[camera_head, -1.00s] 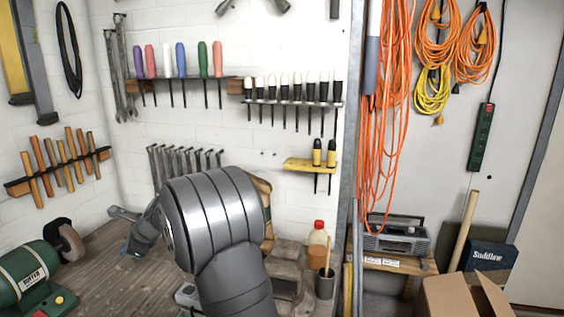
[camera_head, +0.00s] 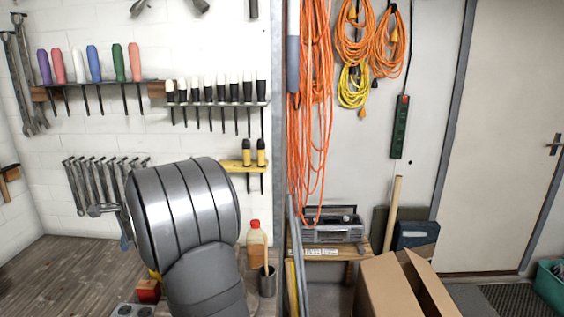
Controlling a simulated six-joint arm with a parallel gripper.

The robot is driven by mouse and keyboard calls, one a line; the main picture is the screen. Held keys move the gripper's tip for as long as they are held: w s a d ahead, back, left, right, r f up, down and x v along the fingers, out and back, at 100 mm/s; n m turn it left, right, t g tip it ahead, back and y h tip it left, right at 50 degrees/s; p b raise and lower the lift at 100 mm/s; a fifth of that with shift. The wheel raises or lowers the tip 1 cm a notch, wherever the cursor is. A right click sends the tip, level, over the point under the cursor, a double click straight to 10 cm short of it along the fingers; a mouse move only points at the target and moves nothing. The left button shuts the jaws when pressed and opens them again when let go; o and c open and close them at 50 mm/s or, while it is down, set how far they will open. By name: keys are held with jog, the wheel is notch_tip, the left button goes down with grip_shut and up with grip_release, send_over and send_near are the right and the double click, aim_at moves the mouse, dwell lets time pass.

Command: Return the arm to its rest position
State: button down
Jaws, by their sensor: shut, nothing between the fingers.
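My arm's large grey link (camera_head: 187,215) fills the lower middle of the view, in front of the tool wall and workbench. My gripper (camera_head: 105,210) shows only in part, small and grey, sticking out to the left from behind this link. It is shut and I see nothing held in it. Its far side and the rest of the wrist are hidden by the link. The wooden workbench (camera_head: 65,275) lies below and to the left of it. Several wrenches (camera_head: 85,180) hang on the wall close behind it in the picture.
A radio (camera_head: 333,224) and an open cardboard box (camera_head: 400,285) are farther right. The left bench top is clear.

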jog(key=w+d+r+h, duration=0.2)
jog(key=w+d+r, duration=0.1)
jog(key=d, duration=0.8)
jog(key=w+d+r+t+h, duration=0.1)
jog(key=w+d+r+h, duration=0.1)
jog(key=d, duration=1)
jog(key=w+d+r+h, duration=0.3)
jog(key=d+r+h, duration=0.1)
jog(key=d, duration=0.7)
jog(key=shift+w+d+r+m, duration=0.3)
jog(key=shift+d+r+m, duration=0.1)
jog(key=s+a+f+y, duration=0.1)
jog(key=a+f+y, duration=0.1)
jog(key=a, duration=0.8)
jog(key=s+a+f+n+y, duration=0.1)
jog(key=a+f, duration=0.3)
jog(key=a, duration=0.6)
jog(key=shift+s+a+f+y, duration=0.3)
jog(key=shift+s+f+y, duration=0.05)
jog(key=shift+y, duration=0.55)
